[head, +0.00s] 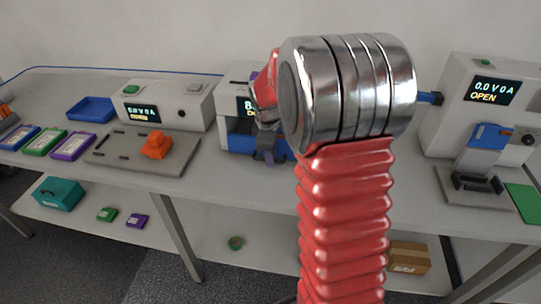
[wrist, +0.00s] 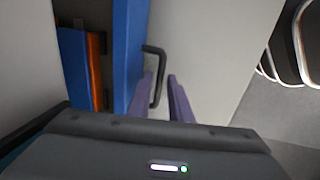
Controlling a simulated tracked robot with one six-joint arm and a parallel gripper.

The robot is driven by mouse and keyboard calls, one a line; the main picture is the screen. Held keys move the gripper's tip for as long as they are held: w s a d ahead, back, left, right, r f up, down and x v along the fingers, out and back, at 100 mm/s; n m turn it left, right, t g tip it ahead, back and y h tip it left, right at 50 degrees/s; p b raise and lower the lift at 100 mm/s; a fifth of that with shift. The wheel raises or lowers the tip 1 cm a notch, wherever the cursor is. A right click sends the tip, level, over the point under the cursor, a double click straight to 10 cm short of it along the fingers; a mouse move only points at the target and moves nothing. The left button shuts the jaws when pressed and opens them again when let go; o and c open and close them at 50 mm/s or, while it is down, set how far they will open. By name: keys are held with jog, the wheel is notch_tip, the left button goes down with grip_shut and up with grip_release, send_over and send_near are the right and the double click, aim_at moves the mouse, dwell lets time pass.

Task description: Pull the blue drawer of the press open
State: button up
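The press (head: 238,108) is a pale box with a lit display, partly hidden behind my arm in the head view. Its blue drawer (head: 240,143) shows low on its front. In the wrist view the blue drawer front (wrist: 130,45) stands upright, with a black bar handle (wrist: 157,65) on its right side. My gripper (wrist: 161,88) is open, with its purple fingers on either side of the handle bar. A visible gap remains at the right finger; contact at the left finger is unclear. In the head view my gripper (head: 268,152) is small and dark before the press.
A grey fixture plate (head: 120,155) with an orange block (head: 157,146) lies left of the press. A blue tray (head: 91,109) is farther left. A second device (head: 490,110) reading OPEN stands at right. The shelf below holds a cardboard box (head: 408,258).

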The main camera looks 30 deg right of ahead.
grip_shut()
jog(key=shift+a, duration=0.1)
dwell(0.4)
